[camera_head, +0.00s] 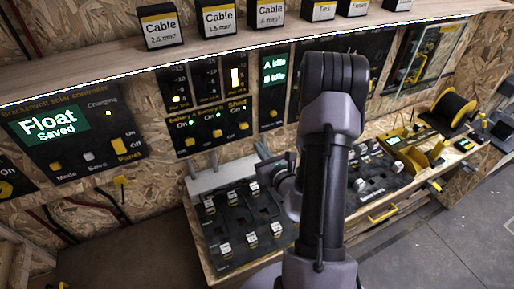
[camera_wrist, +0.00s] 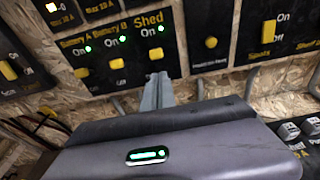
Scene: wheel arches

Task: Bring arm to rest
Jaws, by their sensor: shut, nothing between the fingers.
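My arm (camera_head: 325,180) stands upright in the middle of the head view, bent over at the top. Its end is partly hidden behind the arm's own links. My gripper (camera_wrist: 158,78) shows in the wrist view as grey fingers held together, with nothing between them. It points toward the wall below the battery and shed switch panel (camera_wrist: 118,58); the exact gap cannot be told. In the head view the same panel (camera_head: 212,129) is left of the arm. My grey arm body with a green-lit display fills the lower wrist view.
A bench holds a black switch board (camera_head: 240,228) left of my arm and another (camera_head: 375,180) to its right. A solar controller panel (camera_head: 75,130) reads "Float Saved". A shelf (camera_head: 120,68) with labelled boxes runs above. A yellow-flanged reel (camera_head: 455,108) stands right. Grey floor (camera_head: 440,235) is clear at lower right.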

